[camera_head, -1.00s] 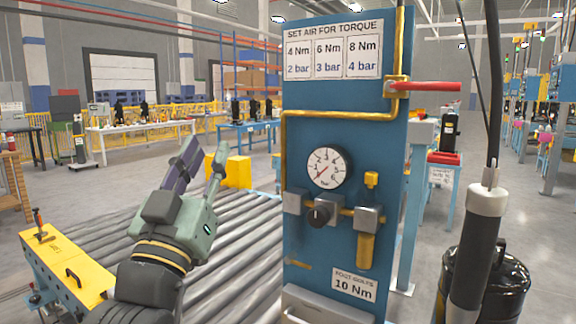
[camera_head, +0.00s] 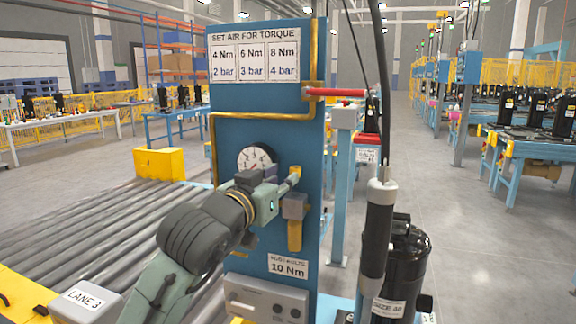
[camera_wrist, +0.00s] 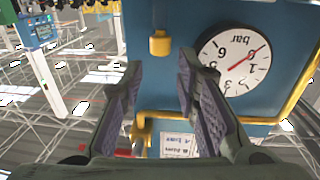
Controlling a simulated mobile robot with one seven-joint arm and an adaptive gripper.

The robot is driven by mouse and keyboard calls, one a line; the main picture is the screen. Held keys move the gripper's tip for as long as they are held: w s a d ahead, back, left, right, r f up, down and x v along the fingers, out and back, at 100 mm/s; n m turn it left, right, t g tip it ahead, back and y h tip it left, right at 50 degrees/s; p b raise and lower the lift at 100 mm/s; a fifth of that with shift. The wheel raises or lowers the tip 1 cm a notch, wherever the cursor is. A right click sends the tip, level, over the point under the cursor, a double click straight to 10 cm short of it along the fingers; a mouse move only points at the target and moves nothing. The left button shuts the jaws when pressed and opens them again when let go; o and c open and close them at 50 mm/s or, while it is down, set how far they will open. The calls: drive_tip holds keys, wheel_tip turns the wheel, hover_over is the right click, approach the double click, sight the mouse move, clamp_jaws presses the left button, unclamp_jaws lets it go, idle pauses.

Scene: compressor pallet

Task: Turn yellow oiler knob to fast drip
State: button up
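The yellow oiler knob (camera_wrist: 160,43) shows in the wrist view beyond my fingertips, roughly in line with the gap between them. In the head view only a bit of the knob (camera_head: 295,170) shows beside my fingers. It tops the grey block (camera_head: 294,206) with the yellow oiler bowl (camera_head: 294,236) below, on the blue panel (camera_head: 228,135). My gripper (camera_wrist: 158,70) is open and empty, its two purple-padded fingers apart. In the head view my gripper (camera_head: 291,181) is in front of the panel at knob height. It hides the regulator knob. I cannot tell whether a finger touches the oiler knob.
The pressure gauge (camera_head: 257,158) is just left of and above my gripper. A yellow pipe (camera_head: 258,115) and a red lever (camera_head: 336,92) are higher up. A black cylinder (camera_head: 404,262) and hanging tool (camera_head: 378,235) stand right. Rollers (camera_head: 100,225) lie left.

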sight(293, 169)
drive_tip(key=p+x, duration=0.1)
drive_tip(key=x, duration=0.4)
drive_tip(key=shift+w, duration=0.3)
drive_tip(key=shift+c, duration=0.4)
clamp_jaws()
